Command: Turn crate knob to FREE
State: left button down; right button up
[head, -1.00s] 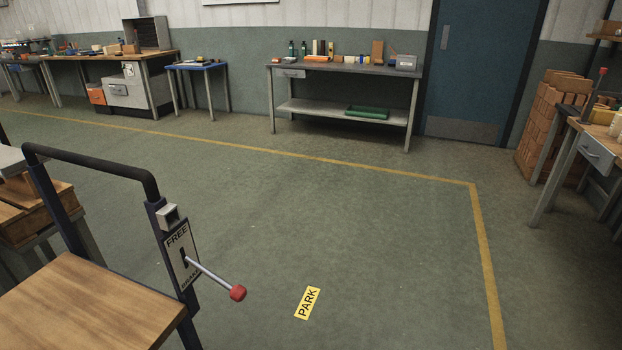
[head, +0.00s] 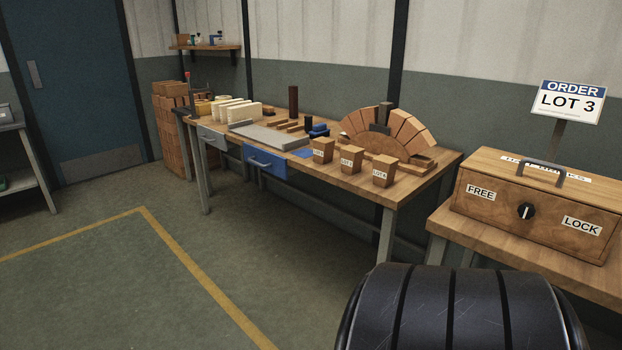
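The wooden crate (head: 500,222) stands on a wooden table at the right in the head view. Its front bears a FREE label (head: 481,193) on the left and a LOCK label (head: 581,226) on the right. Between them is a round black knob (head: 526,211) with a white pointer mark. The mark stands close to upright, and I cannot tell which label it favours. A dark handle (head: 542,174) is on the crate's lid. Neither of my grippers is in view.
The crate's table (head: 445,222) is at the right. A long workbench (head: 402,193) holds bricks, a brick arch (head: 407,128) and small lot boxes (head: 383,171). An ORDER LOT 3 sign (head: 568,102) stands behind the crate. A black ribbed rounded thing (head: 458,312) fills the bottom foreground. Floor at the left is clear.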

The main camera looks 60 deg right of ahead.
aim_at(526, 211)
jog(key=z, duration=3.4)
